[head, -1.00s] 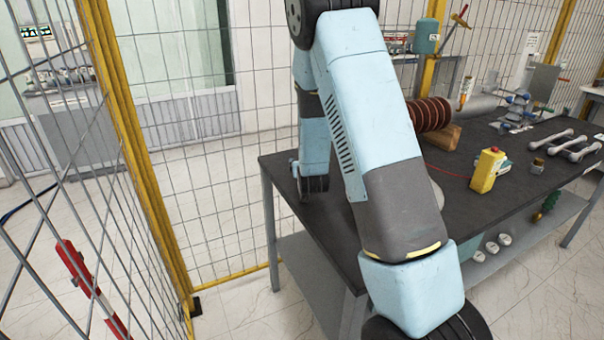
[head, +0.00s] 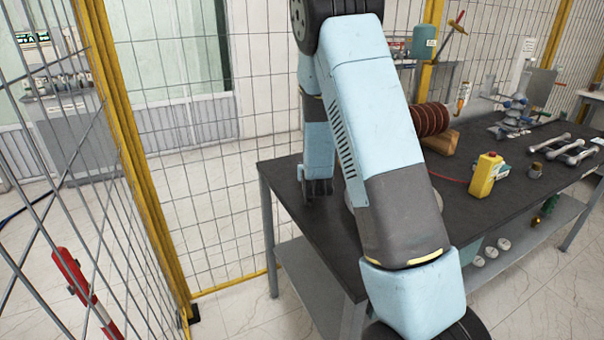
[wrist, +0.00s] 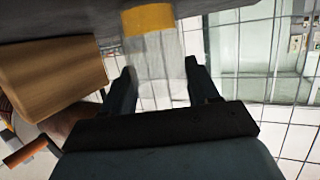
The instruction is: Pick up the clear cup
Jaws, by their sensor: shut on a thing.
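The clear cup (wrist: 157,64) shows in the wrist view as a see-through shape with a yellow band (wrist: 147,19) at its end toward the dark tabletop. My gripper (wrist: 160,78) has one finger on each side of the cup and is shut on it. In the head view my gripper (head: 319,189) is at the left end of the dark table (head: 290,180), low over its top. The cup is not clearly visible there. I cannot tell whether the cup touches the table.
A wooden block (wrist: 50,75) is left of the cup in the wrist view. In the head view a ribbed brown insulator (head: 430,119), a yellow button box (head: 485,175) and several metal parts (head: 565,148) occupy the table's right part. A wire fence (head: 60,200) stands left.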

